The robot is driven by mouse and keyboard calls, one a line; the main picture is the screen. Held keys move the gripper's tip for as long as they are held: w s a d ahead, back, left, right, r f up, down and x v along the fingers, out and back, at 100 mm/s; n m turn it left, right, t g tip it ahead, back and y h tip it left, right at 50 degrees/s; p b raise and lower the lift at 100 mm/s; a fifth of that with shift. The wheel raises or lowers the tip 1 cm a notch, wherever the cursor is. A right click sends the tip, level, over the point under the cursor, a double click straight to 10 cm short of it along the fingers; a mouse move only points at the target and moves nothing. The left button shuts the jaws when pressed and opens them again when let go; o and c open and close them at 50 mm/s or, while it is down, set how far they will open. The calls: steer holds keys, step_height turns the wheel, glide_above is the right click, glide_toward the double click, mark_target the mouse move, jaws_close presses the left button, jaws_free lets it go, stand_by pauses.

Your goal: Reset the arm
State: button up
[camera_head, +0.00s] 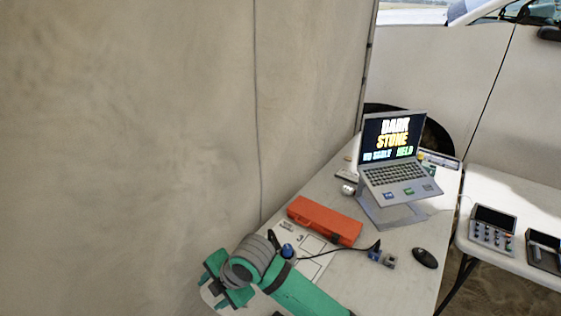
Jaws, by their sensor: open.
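My arm (303,296), green with a grey ribbed section, reaches in from the bottom edge over the near left end of the white table (407,286). My gripper (214,284) shows at its left end, small and partly hidden by the arm. Its green finger parts stand apart, and I see nothing held between them.
An orange case (325,221) lies beside a marked white sheet (316,262). A laptop (393,150) showing "DARK STONE" stands on a stand (386,211). A black mouse (425,257) and small blue-grey parts (381,257) lie nearer. A second table (508,262) holds a keypad device (493,229). A tent wall (130,130) fills the left.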

steer(key=w+a+r+m+t+y, duration=0.2)
steer(key=a+r+m+t+y, duration=0.55)
steer(key=a+r+m, duration=0.45)
steer(key=s+d+f+m+t+h, duration=0.7)
steer(key=s+d+f+m+h, duration=0.4)
steer(key=d+f+m, duration=0.5)
steer(key=s+d+f+h, duration=0.1)
steer(key=s+d, duration=0.5)
steer(key=s, duration=0.5)
steer(key=s+d+f+g+h, duration=0.1)
steer(key=s+d, duration=0.6)
steer(key=s, duration=0.5)
steer(key=shift+d+f, duration=0.3)
steer(key=shift+f, duration=0.1)
